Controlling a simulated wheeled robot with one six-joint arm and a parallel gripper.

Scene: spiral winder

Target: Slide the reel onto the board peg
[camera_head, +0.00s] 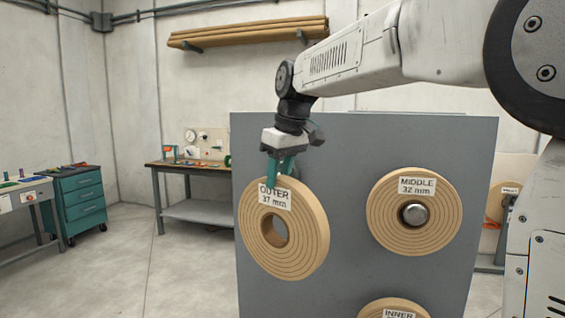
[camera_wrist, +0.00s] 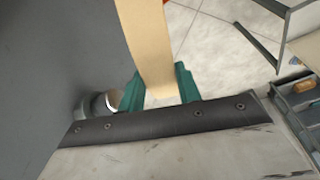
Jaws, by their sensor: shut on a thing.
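The reel (camera_head: 309,245), a tan coiled disc labelled OUTER 37 mm, hangs in front of the grey board (camera_head: 345,150) on its left side. My gripper (camera_head: 281,168) points down with its teal fingers shut on the reel's upper rim. In the wrist view, the reel's edge (camera_wrist: 150,40) runs between the fingers (camera_wrist: 160,88). A short metal peg (camera_wrist: 98,106) sticks out of the board there, left of the reel and apart from it. In the head view that peg is hidden, and the reel's hole shows only grey and its own inner wall.
The MIDDLE 32 mm reel (camera_head: 390,225) sits around a metal peg (camera_head: 414,214) to the right. The INNER reel (camera_head: 383,307) is partly cut off below. A workbench (camera_head: 200,167) and teal drawers (camera_head: 82,203) stand behind at left, with clear floor between.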

